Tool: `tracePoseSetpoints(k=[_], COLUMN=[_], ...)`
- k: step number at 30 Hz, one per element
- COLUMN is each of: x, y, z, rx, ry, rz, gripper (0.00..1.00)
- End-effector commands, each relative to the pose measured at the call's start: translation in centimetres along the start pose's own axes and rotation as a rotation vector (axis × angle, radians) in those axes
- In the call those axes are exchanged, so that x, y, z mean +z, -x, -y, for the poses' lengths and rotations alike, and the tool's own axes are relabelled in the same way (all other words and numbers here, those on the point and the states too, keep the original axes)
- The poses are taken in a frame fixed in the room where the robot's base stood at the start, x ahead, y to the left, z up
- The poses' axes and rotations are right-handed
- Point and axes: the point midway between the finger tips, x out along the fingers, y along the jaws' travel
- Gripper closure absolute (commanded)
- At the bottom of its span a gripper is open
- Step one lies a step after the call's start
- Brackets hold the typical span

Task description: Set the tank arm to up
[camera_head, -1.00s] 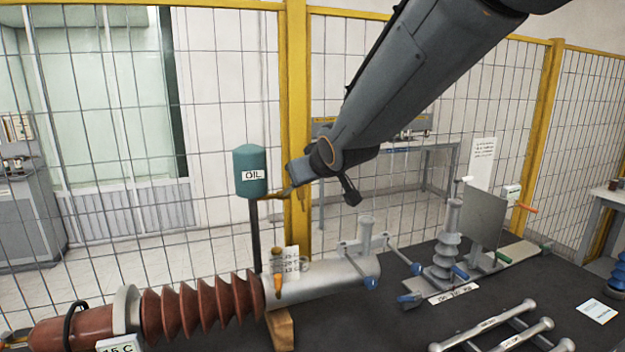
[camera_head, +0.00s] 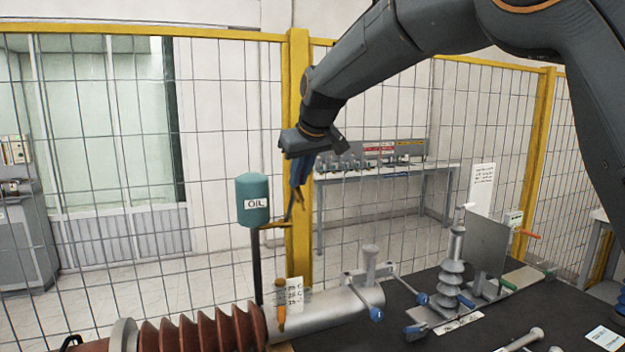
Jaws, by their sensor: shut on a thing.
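The teal oil tank (camera_head: 252,199), labelled OIL, stands on a dark post. Its orange-brown fitting (camera_head: 272,224) sticks out low on the right side. The thin tank arm (camera_head: 290,207) rises steeply from the fitting's outer end toward my gripper (camera_head: 301,172). My gripper points down, to the right of and slightly above the tank, and is shut on the upper part of the tank arm. A blue part shows at the jaws. The fingers and the exact grip are small and partly hidden.
Below lie the brown ribbed bushing (camera_head: 200,333) and a grey cylinder (camera_head: 325,308) with blue-tipped handles. A grey ribbed insulator (camera_head: 452,270) stands on the dark table (camera_head: 500,325). A yellow-framed mesh fence (camera_head: 110,150) runs behind; air above the tank is clear.

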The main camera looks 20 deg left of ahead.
Motion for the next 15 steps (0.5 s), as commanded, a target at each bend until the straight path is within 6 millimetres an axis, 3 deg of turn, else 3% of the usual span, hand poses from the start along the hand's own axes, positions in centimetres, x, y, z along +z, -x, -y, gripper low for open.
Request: tracePoseSetpoints(k=[6,15], x=[-1.9,-3.0], y=[0.1,0.3], z=[-0.2,0.0], rx=[-0.012,-0.025], ry=[0.0,-0.002], rz=[0.082,0.15], gripper=[1.0,1.0])
